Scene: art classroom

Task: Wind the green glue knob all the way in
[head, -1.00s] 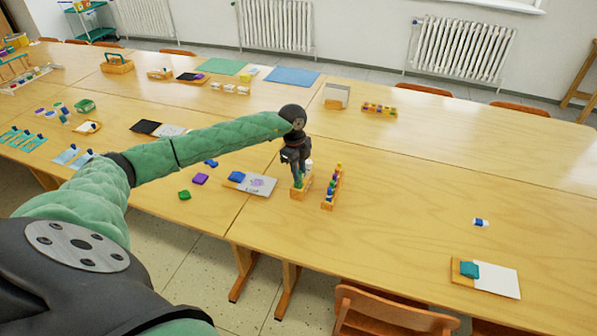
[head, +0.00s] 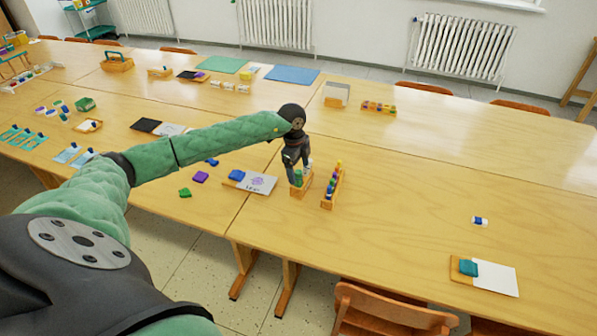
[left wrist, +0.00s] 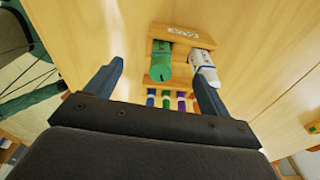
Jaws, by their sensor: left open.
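The green glue knob (left wrist: 161,62) shows in the left wrist view as a round green end beside a white glue tube (left wrist: 203,65), both in a small wooden holder (left wrist: 183,32). In the head view the holder (head: 301,191) stands near the table's front edge with green (head: 297,179) in it. My left gripper (head: 298,174) is over the holder, pointing down. Its jaws are open (left wrist: 157,70), with the green knob between the fingers and apart from the left one. The right finger overlaps the white tube; I cannot tell if they touch. My right gripper is not in view.
A wooden rack of several coloured glue sticks (head: 331,187) stands just right of the holder. A white sheet with a blue pad (head: 237,175) lies to the left, near purple (head: 200,177) and green (head: 185,192) pieces. The table to the right is mostly clear.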

